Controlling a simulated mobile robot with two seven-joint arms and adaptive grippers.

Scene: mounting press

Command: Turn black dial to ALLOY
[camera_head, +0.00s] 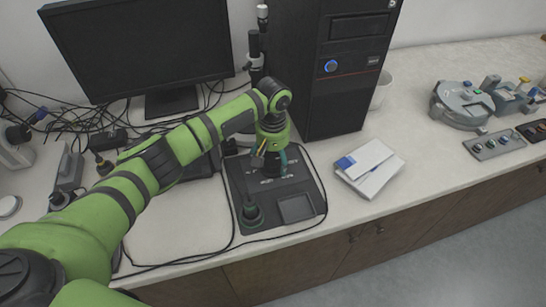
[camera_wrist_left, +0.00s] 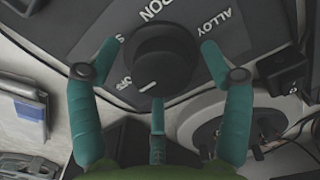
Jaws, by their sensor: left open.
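The black dial (camera_wrist_left: 163,62) sits on the dark panel in the left wrist view, round with a raised grip. A short white mark shows low on its face, slightly left of centre. The word ALLOY (camera_wrist_left: 216,32) is printed to the upper right of the dial; other white lettering above and left is partly cut off or hidden. My left gripper (camera_wrist_left: 157,66) has its teal fingers spread around the dial, open; I cannot tell whether they touch it. In the head view, my left gripper (camera_head: 273,160) is over the back of the black panel (camera_head: 248,183) and hides the dial. My right gripper is not in view.
A dark upright part (camera_head: 252,212) stands at the panel's front left. A black computer tower (camera_head: 336,75) stands behind the panel, and a monitor (camera_head: 140,45) at the back left. A white-and-blue box (camera_head: 369,168) lies to the right. Loose cables run around the panel.

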